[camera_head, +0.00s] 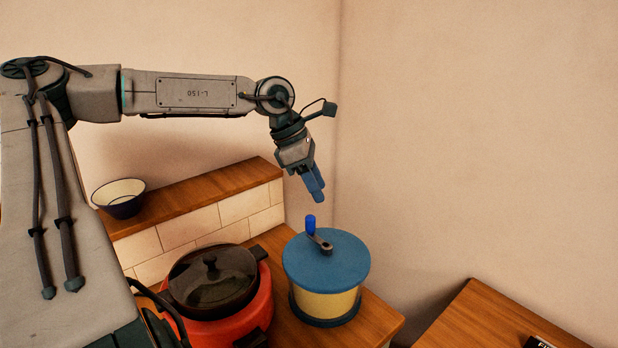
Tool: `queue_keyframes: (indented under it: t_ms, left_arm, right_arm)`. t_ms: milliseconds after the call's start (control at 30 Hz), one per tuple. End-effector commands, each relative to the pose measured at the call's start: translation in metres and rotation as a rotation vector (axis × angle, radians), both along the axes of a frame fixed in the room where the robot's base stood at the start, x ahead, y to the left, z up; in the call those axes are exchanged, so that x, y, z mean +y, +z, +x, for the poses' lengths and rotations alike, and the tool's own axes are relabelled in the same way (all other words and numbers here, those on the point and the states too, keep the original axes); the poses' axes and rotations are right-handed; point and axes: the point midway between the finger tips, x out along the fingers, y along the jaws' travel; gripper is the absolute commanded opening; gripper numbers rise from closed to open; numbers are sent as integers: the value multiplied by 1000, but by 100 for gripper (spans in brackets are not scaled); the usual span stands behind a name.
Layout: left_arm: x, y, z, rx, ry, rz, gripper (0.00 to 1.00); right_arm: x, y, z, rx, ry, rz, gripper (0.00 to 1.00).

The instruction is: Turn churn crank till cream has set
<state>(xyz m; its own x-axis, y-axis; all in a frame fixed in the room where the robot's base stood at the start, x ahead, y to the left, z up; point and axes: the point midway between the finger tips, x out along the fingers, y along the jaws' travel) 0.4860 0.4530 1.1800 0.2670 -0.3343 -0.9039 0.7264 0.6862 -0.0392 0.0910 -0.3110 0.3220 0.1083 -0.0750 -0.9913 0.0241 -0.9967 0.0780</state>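The churn (327,303) is a cream-yellow drum with a blue lid (345,258) and a dark blue base, upright on the wooden counter. On the lid lies a short dark crank arm (321,243) with an upright blue knob (310,224) at its far-left end. My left gripper (316,193) hangs above the knob, its blue fingers pointing down, with a small gap in the picture between fingertips and knob. The fingers overlap from this angle, so I cannot see whether they are apart. The cream inside is hidden by the lid and wall. My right gripper is out of view.
A red pot (256,318) with a dark lid (212,280) stands left of the churn. A dark bowl (119,199) sits on the wooden ledge (215,188) above white tiles. Another wooden surface (500,322) is at lower right. Walls close in behind.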

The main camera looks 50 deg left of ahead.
Motion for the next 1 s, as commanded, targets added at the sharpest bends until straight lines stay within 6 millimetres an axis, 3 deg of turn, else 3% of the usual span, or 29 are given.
queue_keyframes:
  t_ms: [167,367,1000]
  left_arm:
    - [14,9,-7,33,-20,94,40]
    - [14,1,-7,36,-22,96,40]
    - [8,-60,-2,35,-31,93,40]
  right_arm:
    - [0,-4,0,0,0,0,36]
    - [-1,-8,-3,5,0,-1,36]
    - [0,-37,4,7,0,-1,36]
